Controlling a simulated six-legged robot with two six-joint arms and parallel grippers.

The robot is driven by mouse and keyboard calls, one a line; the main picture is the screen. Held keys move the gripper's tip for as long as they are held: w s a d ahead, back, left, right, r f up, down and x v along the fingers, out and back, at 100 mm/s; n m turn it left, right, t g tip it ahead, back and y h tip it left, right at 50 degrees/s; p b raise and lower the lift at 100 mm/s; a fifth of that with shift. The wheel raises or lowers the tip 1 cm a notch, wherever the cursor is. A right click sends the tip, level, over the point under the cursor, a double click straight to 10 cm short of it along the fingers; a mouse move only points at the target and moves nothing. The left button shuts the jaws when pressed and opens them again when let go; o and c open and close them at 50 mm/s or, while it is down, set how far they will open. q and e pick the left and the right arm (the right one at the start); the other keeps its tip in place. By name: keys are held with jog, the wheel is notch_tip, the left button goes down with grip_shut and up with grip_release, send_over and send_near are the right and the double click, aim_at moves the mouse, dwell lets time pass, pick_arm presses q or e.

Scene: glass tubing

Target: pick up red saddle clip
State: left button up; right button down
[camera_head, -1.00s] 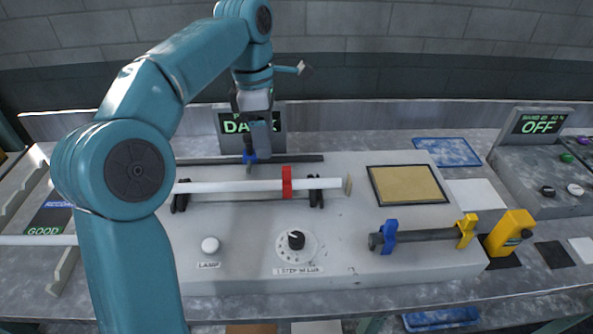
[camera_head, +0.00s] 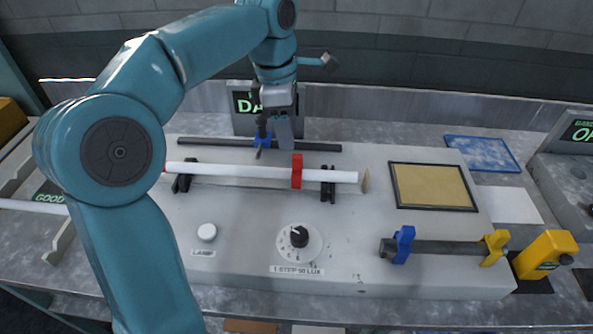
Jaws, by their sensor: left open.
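The red saddle clip (camera_head: 297,172) sits upright around the white glass tube (camera_head: 240,171), near its right end and just left of the right black support (camera_head: 328,184). My left gripper (camera_head: 273,140) points down behind the tube, at the dark rail (camera_head: 315,146). It is open, with a blue clip (camera_head: 262,139) on that rail close to its fingers. Whether it touches the blue clip I cannot tell. The gripper is behind and slightly left of the red clip, apart from it. A small red bit shows beside my left arm at the tube's left end, mostly hidden. My right gripper is not visible.
The grey bench block (camera_head: 350,255) carries a knob (camera_head: 299,237), a white lamp button (camera_head: 207,232) and a tan pad (camera_head: 432,186). A dark rod with a blue clip (camera_head: 403,244) and a yellow clip (camera_head: 494,247) lies at right. A display (camera_head: 245,104) stands behind my left gripper.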

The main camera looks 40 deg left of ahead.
aim_at(297, 156)
pick_arm(q)
jog(key=f, duration=0.2)
jog(key=w+f, duration=0.1)
jog(key=shift+d, duration=0.4)
jog(key=f, duration=0.5)
jog(key=shift+w+d+b, duration=0.3)
jog(key=shift+w+b, duration=0.1)
jog(key=shift+s, duration=0.25)
jog(key=shift+w, duration=0.1)
grip_shut()
